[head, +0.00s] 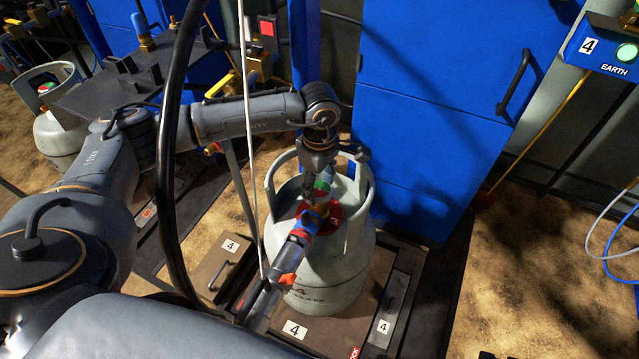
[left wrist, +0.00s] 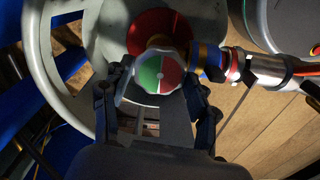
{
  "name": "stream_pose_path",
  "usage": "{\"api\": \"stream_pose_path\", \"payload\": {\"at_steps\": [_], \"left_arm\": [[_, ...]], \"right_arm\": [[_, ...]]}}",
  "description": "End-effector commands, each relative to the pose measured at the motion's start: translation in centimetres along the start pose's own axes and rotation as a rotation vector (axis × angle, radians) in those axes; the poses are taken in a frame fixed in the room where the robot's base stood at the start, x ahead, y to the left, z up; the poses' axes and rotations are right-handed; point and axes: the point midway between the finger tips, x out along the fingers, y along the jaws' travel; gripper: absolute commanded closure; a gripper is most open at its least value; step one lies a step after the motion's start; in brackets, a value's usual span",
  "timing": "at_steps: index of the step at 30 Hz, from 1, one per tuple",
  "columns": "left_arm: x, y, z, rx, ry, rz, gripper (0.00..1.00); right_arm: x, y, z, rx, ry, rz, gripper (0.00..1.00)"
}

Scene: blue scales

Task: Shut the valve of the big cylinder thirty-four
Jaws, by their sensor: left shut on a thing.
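The big grey-white gas cylinder (head: 318,270) stands upright on the scale platform, with a round guard collar around its top. Its valve has a handwheel (head: 321,186) with a green part showing; in the left wrist view the handwheel (left wrist: 160,76) is half green, half red. My left gripper (head: 318,168) reaches down inside the collar. Its fingers (left wrist: 158,92) sit on both sides of the handwheel and are shut on it. A filling hose coupling (head: 303,232) is attached to the valve's side. A red disc (left wrist: 160,28) lies under the valve. My right gripper is not in view.
The scale platform (head: 352,328) carries plates marked 4. Blue cabinets (head: 425,120) stand close behind the cylinder. A white cable and a black hose (head: 168,190) hang in front of my arm. Another cylinder (head: 58,130) stands at the left. Floor at the right is open.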

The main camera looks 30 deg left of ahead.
Motion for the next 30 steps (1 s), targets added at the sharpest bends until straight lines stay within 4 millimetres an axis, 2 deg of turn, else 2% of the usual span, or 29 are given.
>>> {"api": "stream_pose_path", "payload": {"at_steps": [3,4,7,16,20,23,30], "left_arm": [[0.0,0.0,0.0,-0.001,0.0,0.001,0.72],[0.0,0.0,0.0,-0.001,0.0,0.001,0.37],[0.0,0.0,0.0,-0.002,0.0,0.001,0.18],[0.0,0.0,0.0,-0.002,0.0,0.001,0.18],[-0.8,0.1,0.0,-0.002,0.0,0.003,0.18],[-2.2,0.1,0.0,-0.002,0.0,0.004,0.18],[-7.4,0.1,0.0,-0.002,0.0,0.005,0.18]], "right_arm": [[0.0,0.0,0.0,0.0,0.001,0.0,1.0],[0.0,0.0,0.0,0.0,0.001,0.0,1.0],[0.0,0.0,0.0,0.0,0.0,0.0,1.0],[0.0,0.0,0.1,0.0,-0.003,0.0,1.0],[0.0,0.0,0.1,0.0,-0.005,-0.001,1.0],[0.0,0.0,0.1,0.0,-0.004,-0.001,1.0],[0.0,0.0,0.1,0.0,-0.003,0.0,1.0]]}}
